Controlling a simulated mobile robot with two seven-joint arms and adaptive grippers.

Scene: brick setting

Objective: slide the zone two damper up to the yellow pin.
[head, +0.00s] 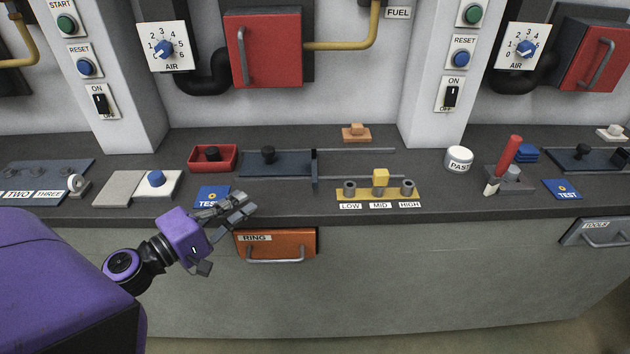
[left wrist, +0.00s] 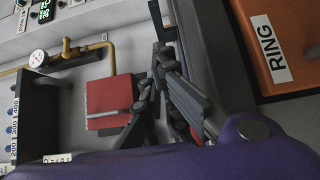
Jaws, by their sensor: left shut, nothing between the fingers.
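A dark sliding damper plate (head: 277,168) with a black knob (head: 268,154) lies on the counter in the middle of the head view. I read no zone number on it. An upright dark tab (head: 315,172) stands at its right end, and thin rails run on to the right. The yellow pin (head: 380,179) stands at MID on a yellow strip (head: 363,194), right of the tab and apart from it. My left gripper (head: 244,205) is shut and empty at the counter's front edge, left of and nearer than the damper. Its fingers also show in the left wrist view (left wrist: 165,80). My right gripper is out of view.
A RING drawer (head: 276,244) is below the counter edge, near my gripper. A blue TEST card (head: 211,195) and a red tray (head: 213,157) lie left of the damper. An orange block (head: 355,132) sits behind the rails. A similar damper (head: 585,158) is at far right.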

